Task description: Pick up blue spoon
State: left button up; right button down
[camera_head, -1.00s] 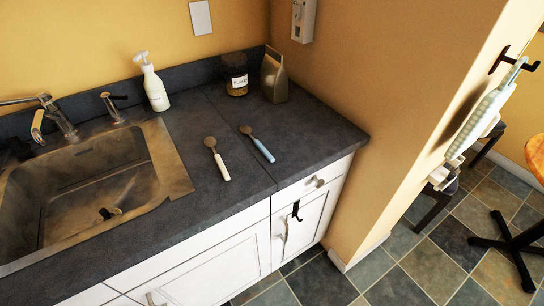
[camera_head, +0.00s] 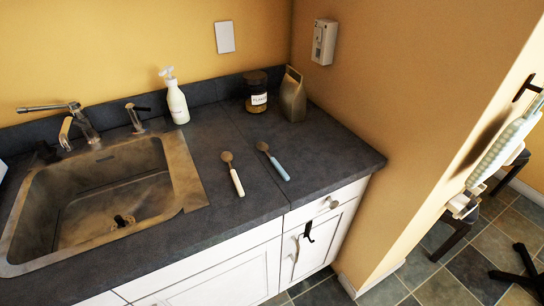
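The blue spoon (camera_head: 273,162) lies on the dark countertop (camera_head: 330,158), with a brown bowl end toward the wall and a light blue handle toward the front edge. A similar spoon with a white handle (camera_head: 233,173) lies just to its left, apart from it. Neither of my grippers shows in the head view.
A sink (camera_head: 190,178) with taps is at left. A white pump bottle (camera_head: 176,100), a labelled jar (camera_head: 256,93) and an olive bag (camera_head: 293,95) stand along the back. A wall closes the right side. Counter around the spoons is clear.

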aim_at(261, 145)
jog(key=i+l+u, duration=0.15)
jog(key=l, duration=0.55)
jog(key=i+l+u, duration=0.2)
jog(key=l, duration=0.45)
jog(key=l+u, duration=0.15)
jog(key=l, duration=0.55)
